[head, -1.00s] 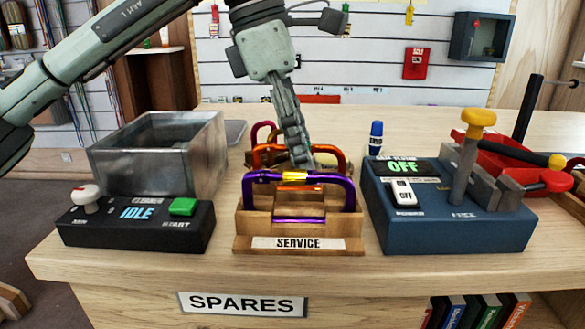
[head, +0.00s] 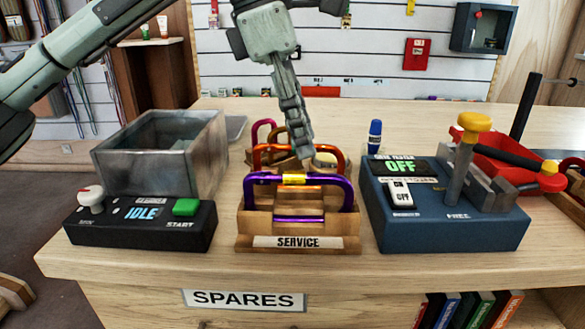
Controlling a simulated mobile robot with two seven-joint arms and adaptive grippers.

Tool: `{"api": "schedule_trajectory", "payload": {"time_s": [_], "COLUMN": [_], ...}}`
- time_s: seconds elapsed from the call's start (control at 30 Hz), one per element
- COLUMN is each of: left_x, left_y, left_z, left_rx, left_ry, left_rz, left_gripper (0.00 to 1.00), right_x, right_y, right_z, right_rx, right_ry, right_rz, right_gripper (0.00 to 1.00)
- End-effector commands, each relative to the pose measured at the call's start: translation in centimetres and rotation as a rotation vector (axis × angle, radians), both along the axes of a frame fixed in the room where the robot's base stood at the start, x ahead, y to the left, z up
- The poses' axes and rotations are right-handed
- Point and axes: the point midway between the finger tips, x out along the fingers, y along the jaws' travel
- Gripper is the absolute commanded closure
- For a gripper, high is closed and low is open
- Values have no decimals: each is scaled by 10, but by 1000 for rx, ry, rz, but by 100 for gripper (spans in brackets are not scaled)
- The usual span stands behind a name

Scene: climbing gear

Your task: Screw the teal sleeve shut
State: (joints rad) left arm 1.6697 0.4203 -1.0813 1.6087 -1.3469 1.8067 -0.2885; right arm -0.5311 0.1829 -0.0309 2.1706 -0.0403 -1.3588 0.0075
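A wooden rack (head: 248,228) labelled SERVICE holds several carabiners one behind another. The front one is a purple carabiner (head: 347,190) with a yellow sleeve (head: 294,179). Behind it stand an orange carabiner (head: 262,151) and, farther back, a crimson one (head: 256,130). I see no teal sleeve; the parts behind my fingers are hidden. My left gripper (head: 303,152) points down over the rack, its fingertips at the orange carabiner in the picture. Its fingers show edge-on, so I cannot tell their opening or whether they touch anything. My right gripper is out of view.
A black box (head: 140,236) reading IDLE and a grey metal bin (head: 150,172) stand left of the rack. A blue tester (head: 450,235) reading OFF, with a yellow-knobbed lever (head: 465,160), stands right. A blue-capped marker (head: 375,137) stands behind. Wood is bare along the front edge.

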Motion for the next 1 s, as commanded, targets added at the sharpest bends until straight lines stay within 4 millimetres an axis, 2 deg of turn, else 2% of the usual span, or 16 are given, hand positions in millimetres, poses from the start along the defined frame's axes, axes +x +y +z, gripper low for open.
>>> {"api": "schedule_trajectory", "payload": {"time_s": [0.43,1.0], "left_x": [9,9], "left_y": [0,0], "left_z": [0,-16], "left_rx": [0,0], "left_ry": [1,0], "left_rz": [1,1], "left_gripper": [62,62], "right_x": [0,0], "right_y": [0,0], "right_z": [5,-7], "right_rx": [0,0], "right_ry": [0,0], "right_rz": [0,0], "right_gripper": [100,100]}}
